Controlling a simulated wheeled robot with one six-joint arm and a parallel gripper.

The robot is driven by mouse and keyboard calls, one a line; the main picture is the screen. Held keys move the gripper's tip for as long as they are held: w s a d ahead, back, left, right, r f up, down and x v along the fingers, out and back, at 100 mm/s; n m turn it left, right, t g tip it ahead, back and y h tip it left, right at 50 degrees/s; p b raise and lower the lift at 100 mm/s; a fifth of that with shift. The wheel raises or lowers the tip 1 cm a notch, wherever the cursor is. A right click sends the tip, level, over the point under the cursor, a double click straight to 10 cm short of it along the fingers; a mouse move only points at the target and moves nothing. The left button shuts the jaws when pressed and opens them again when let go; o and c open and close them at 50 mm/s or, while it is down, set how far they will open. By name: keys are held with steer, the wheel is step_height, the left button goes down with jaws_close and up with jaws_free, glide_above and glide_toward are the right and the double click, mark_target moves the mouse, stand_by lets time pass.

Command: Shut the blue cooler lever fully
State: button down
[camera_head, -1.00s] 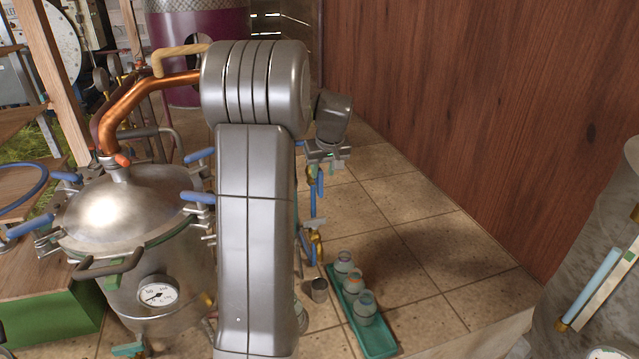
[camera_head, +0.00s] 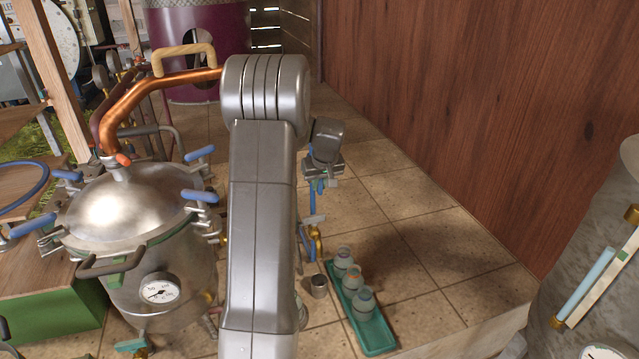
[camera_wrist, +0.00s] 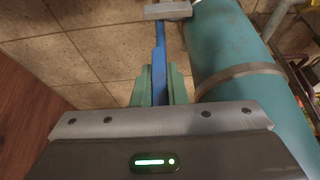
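My gripper (camera_wrist: 159,72) has one green finger on each side of the lever. The fingers lie close against it and look shut on it. My arm hides most of the cooler there, and the lever's exact angle is hard to tell.
A green tray (camera_head: 377,338) with several small jars and a metal cup (camera_head: 318,286) stand on the tiled floor below. A steel pot (camera_head: 125,215) with blue-handled clamps stands left of my arm. A wooden wall (camera_head: 480,110) is at the right.

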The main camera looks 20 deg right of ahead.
steer(key=shift+y, duration=0.3)
steer(key=m+y, duration=0.1)
steer(key=y, duration=0.3)
steer(key=m+t+y+b, duration=0.1)
steer(key=y, duration=0.3)
steer(key=shift+a, duration=0.1)
steer(key=y+b, duration=0.1)
steer(key=y, duration=0.1)
steer(key=m+t+y, duration=0.1)
steer(key=y, duration=0.2)
steer(key=shift+m+b, duration=0.3)
steer(key=shift+b, duration=0.05)
steer(key=shift+a+r+m+t+y+b, duration=0.15)
steer(key=shift+m+t+y+b, duration=0.45)
steer(key=shift+y, duration=0.9)
steer(key=c, duration=1.5)
jaws_free()
steer(key=shift+r, duration=0.1)
steer(key=shift+o, duration=0.2)
